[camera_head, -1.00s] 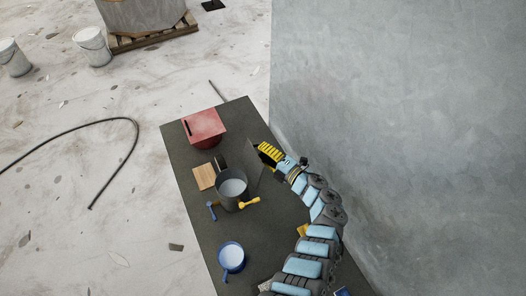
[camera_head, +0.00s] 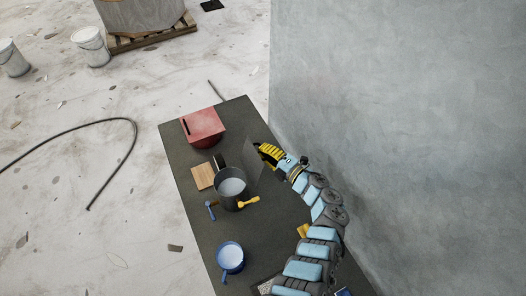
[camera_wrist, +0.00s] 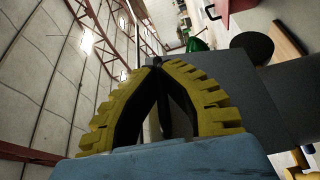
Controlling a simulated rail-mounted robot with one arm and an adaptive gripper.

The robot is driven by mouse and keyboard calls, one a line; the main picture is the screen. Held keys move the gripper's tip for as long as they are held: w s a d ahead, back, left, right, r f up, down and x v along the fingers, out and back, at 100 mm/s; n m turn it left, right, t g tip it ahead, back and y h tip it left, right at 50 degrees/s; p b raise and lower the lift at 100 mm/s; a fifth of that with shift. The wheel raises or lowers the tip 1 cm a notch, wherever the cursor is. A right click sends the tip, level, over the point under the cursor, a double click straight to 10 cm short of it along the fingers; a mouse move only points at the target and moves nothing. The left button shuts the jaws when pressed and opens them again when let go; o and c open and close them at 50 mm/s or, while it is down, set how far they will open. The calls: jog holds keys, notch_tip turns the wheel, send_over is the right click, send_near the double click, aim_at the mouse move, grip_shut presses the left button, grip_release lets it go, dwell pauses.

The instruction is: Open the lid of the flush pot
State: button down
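The dark grey pot (camera_head: 231,204) stands on the dark bench. Its mouth is uncovered, and a pale surface shows inside. A flat grey plate, apparently its lid (camera_head: 252,160), stands steeply raised at the pot's right rear side. The plate also fills much of the wrist view (camera_wrist: 250,95). My gripper (camera_head: 259,147) is at the plate's upper right edge. In the wrist view my gripper's yellow fingers (camera_wrist: 156,65) converge and their tips meet beside the plate. I cannot tell whether the plate's edge lies between them.
A red box (camera_head: 203,127) sits at the bench's far end. A wooden block (camera_head: 203,176) and a black object (camera_head: 220,161) lie beside the pot. A yellow-handled tool (camera_head: 249,202) is against it; a blue pot (camera_head: 230,258) stands nearer. A grey wall (camera_head: 400,120) rises on the right.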

jog(key=c, duration=1.2)
grip_release()
jog(key=shift+s, duration=0.1)
jog(key=shift+o, duration=0.2)
jog(key=v, duration=1.2)
